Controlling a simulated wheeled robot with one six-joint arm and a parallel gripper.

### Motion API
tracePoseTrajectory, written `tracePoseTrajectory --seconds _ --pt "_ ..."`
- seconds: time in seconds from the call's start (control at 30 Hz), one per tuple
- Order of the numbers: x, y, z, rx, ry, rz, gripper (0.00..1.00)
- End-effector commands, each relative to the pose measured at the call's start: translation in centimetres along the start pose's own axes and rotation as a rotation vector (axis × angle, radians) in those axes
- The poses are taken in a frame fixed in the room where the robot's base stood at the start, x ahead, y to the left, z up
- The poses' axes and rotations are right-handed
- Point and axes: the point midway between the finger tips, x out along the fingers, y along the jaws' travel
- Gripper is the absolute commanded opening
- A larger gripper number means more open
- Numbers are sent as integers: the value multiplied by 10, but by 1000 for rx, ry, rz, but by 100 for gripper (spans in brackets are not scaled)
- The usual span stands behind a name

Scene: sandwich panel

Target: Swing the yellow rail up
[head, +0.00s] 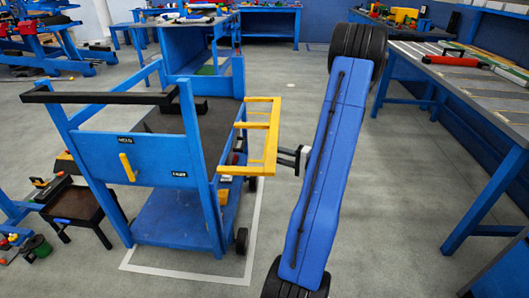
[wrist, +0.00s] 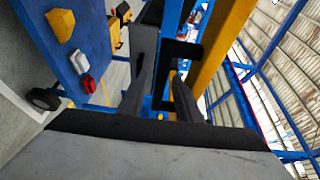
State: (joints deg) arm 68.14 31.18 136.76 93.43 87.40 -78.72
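The yellow rail (head: 273,140) is a flat frame with crossbars on the right side of a blue cart (head: 205,170). It sticks out roughly level from the cart. My gripper (head: 284,157) is just right of the rail's outer bar, near its front corner, with its fingers pointing left. In the wrist view the two dark fingers of my gripper (wrist: 162,88) stand apart with a gap between them. A broad yellow bar (wrist: 226,45), apparently the rail, runs beside the right finger, not clearly between the fingers. Contact cannot be told.
The cart has a black handle (head: 95,97), a small yellow lever (head: 127,167) and wheels. A dark stool (head: 80,207) stands at left. A long workbench (head: 470,85) runs along the right. Grey floor (head: 385,190) is free between my arm and that bench.

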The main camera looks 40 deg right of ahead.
Motion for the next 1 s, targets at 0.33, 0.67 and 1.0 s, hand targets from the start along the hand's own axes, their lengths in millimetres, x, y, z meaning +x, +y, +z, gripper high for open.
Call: tracePoseTrajectory --seconds 0.33,0.67,1.0 --pt "42 0 0 0 -1 1 31" --pt "52 0 0 0 0 0 31" --pt "52 0 0 0 0 0 0"
